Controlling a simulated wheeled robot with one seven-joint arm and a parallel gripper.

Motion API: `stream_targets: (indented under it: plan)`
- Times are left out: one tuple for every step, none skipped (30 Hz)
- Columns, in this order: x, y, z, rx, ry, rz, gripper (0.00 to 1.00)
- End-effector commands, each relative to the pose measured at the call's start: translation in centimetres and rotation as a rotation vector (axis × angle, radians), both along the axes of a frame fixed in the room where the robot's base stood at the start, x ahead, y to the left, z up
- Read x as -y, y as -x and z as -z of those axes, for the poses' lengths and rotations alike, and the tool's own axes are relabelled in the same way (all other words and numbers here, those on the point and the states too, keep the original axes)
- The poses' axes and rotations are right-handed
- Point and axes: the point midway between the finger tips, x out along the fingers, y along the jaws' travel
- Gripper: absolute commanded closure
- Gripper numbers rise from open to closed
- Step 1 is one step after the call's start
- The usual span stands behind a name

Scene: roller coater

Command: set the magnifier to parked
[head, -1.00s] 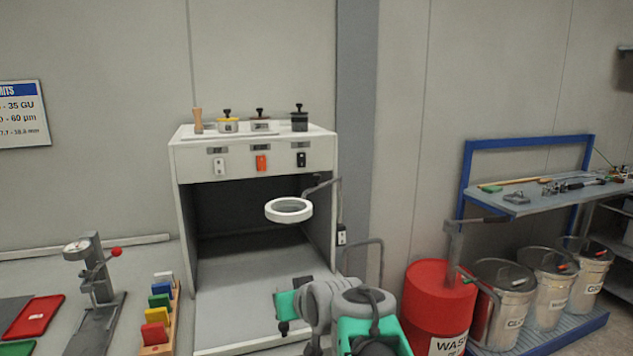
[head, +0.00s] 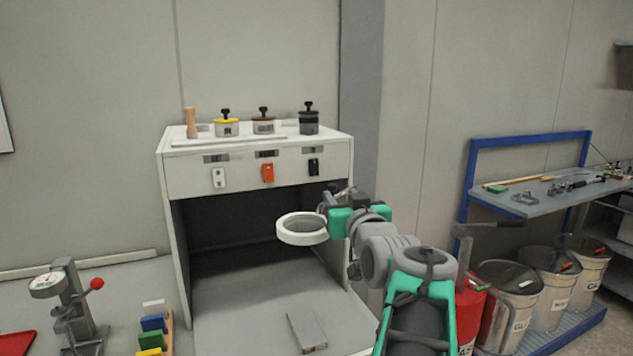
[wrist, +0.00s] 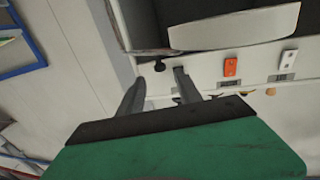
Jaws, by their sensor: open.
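The magnifier (head: 302,239) is a white ring on a grey arm, hanging in front of the cabinet's dark opening toward its right side. Its white rim also shows large at the top of the wrist view (wrist: 235,27). My gripper (head: 338,191) is just right of and slightly above the ring in the head view, and it hides most of the magnifier's arm. In the wrist view my gripper's two fingers (wrist: 158,88) are apart with nothing seen between them. I cannot tell whether they touch the magnifier's arm.
The white cabinet (head: 200,155) carries several lidded pots and white, orange (head: 267,173) and black tags on its front. A grey plate (head: 307,331) lies on its floor. A red drum (head: 468,310) and blue bench (head: 530,145) stand right. A gauge stand (head: 68,305) is left.

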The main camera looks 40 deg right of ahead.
Motion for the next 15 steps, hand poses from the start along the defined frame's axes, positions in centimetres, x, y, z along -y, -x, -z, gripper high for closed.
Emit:
stream_targets:
  plan:
    - [0.1, -0.1, -0.1, 0.001, 0.000, 0.000, 0.59]
    - [0.1, -0.2, -0.1, 0.001, 0.000, 0.000, 0.59]
    - [0.3, -0.5, -0.2, 0.000, 0.000, -0.001, 0.59]
    - [0.5, -0.8, -0.2, 0.000, -0.001, -0.001, 0.59]
    - [0.7, -1.3, -0.2, 0.000, -0.001, -0.001, 0.59]
    - [0.9, -1.9, -0.2, -0.001, -0.003, -0.003, 0.59]
    - [1.1, -2.5, -0.2, -0.001, -0.002, -0.003, 0.59]
    - [1.3, -3.1, -0.2, -0.001, -0.002, -0.005, 0.59]
    - [1.7, -3.8, -0.2, -0.002, -0.002, -0.004, 0.59]
    - [2.0, -4.4, -0.2, -0.002, -0.002, -0.004, 0.59]
    - [2.2, -4.9, -0.2, -0.001, -0.002, -0.005, 0.59]
    - [2.6, -5.5, -0.2, -0.001, -0.002, -0.003, 0.59]
    - [2.8, -5.9, -0.2, -0.002, -0.001, -0.003, 0.59]
    - [2.9, -6.2, -0.2, -0.002, -0.001, -0.003, 0.59]
    - [3.1, -6.5, -0.2, -0.001, 0.000, -0.002, 0.59]
